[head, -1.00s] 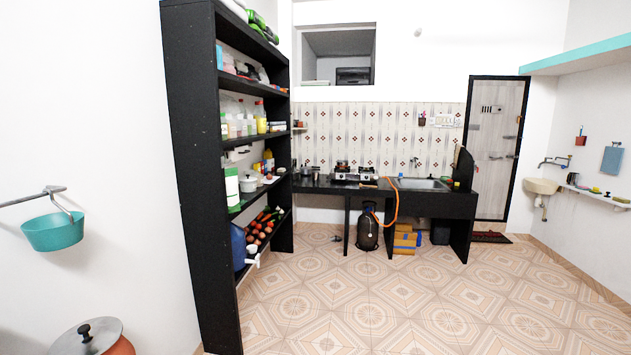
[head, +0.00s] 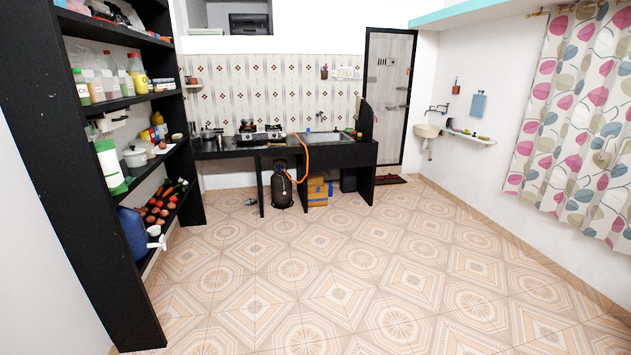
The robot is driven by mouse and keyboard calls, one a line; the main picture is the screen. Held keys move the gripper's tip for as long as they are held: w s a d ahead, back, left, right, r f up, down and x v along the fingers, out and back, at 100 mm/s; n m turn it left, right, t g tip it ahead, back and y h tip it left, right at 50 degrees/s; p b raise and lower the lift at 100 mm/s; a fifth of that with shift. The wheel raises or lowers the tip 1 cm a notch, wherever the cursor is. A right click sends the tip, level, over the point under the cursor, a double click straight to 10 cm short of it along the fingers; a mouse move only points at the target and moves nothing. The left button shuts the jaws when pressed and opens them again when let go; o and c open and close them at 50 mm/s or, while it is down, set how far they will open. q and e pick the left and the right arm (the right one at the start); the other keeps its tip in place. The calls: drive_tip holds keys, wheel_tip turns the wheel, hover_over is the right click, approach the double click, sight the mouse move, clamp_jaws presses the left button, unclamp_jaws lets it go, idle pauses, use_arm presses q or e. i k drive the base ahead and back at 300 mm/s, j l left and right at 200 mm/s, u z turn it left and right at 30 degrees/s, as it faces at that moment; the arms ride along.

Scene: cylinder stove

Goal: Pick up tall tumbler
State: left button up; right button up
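I cannot pick out a tall tumbler for certain in the head view. Small metal vessels (head: 207,136) stand at the left end of the black counter (head: 228,150), too small to tell apart. A two-burner stove (head: 260,132) is on the same counter, to their right. Neither of my grippers shows in the head view.
A tall black shelf (head: 60,130) with bottles and vegetables stands at the left. A gas cylinder (head: 281,188) with an orange hose is under the counter, beside cardboard boxes (head: 317,192). The tiled floor (head: 330,270) is open. A patterned curtain (head: 575,120) hangs at the right.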

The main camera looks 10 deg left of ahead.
sight(219, 137)
drive_tip(key=i+j+u, duration=0.25)
drive_tip(key=i, duration=0.15)
drive_tip(key=i+u, duration=0.5)
drive_tip(key=i, duration=0.65)
drive_tip(key=i+j, duration=0.1)
drive_tip(key=i, duration=3.95)
drive_tip(key=l+z, duration=0.05)
drive_tip(key=l, duration=0.05)
